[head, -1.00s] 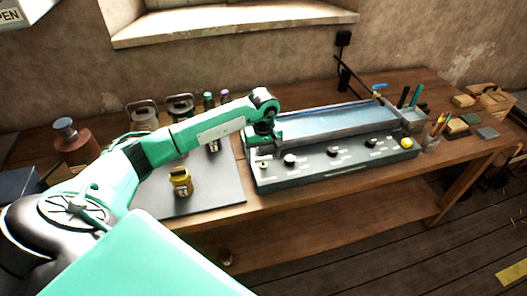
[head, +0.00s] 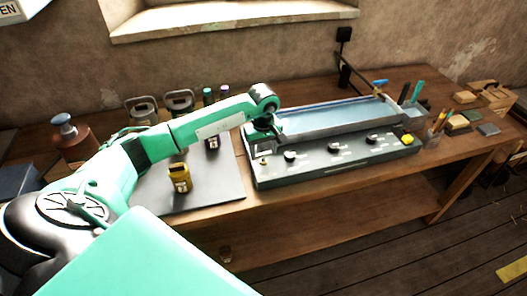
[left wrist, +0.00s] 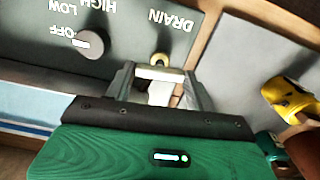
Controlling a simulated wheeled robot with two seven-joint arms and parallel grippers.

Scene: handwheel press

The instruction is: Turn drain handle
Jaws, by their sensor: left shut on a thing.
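A grey machine (head: 350,171) with a long trough stands on the wooden bench. Its sloped front panel carries several dark knobs. The drain handle is at the panel's left end; its small brass part (left wrist: 160,60) shows by the word DRAIN in the left wrist view. My left gripper (head: 264,143) reaches down over that left end in the head view. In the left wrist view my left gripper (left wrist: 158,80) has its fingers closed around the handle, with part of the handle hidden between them. My right gripper is not in view.
A dark mat (head: 205,192) left of the machine holds a yellow weight-like object (head: 180,178). A brown bottle (head: 70,140) and metal-handled jars stand further left and behind. A cup of pens (head: 436,139) and small blocks are at the right.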

